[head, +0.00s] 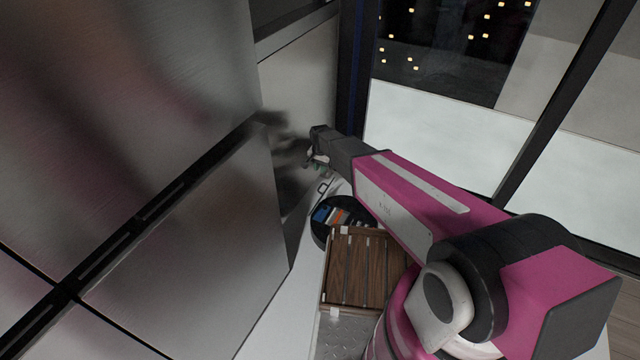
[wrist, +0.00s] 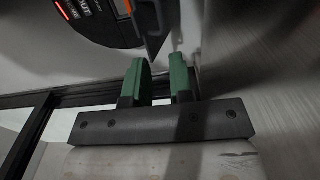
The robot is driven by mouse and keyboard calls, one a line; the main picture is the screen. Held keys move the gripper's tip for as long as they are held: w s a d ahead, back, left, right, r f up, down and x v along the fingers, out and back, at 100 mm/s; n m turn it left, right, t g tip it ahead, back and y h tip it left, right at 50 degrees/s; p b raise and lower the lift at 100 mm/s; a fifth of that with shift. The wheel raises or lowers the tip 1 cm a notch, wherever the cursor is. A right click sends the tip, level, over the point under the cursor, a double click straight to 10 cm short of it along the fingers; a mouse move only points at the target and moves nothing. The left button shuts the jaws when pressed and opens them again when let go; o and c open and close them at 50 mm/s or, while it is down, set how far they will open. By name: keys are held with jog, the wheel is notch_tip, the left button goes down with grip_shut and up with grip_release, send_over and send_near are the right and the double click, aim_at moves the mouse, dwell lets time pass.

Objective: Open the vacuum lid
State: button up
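The vacuum (head: 322,233) is a round dark disc on the pale floor in the head view, with blue and orange-red parts showing on its top. Part of the vacuum (wrist: 100,22) also shows at the top of the wrist view, with a red light. A dark thin panel (wrist: 151,22), apparently the raised lid seen nearly edge-on, stands beside it. My gripper (head: 316,164) is beyond the vacuum in the head view. In the wrist view its two green fingers (wrist: 160,68) are apart with nothing between them; the panel's lower end is just past the fingertips.
A large metallic cabinet front (head: 200,240) stands close on the left of the vacuum. A window wall with a dark frame (head: 545,130) and white lower panels is behind and to the right. A strip of pale floor (head: 285,325) is clear beside the cabinet.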

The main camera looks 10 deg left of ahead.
notch_tip(320, 180, down, 11)
jog(key=shift+r, duration=0.2)
dwell(0.4)
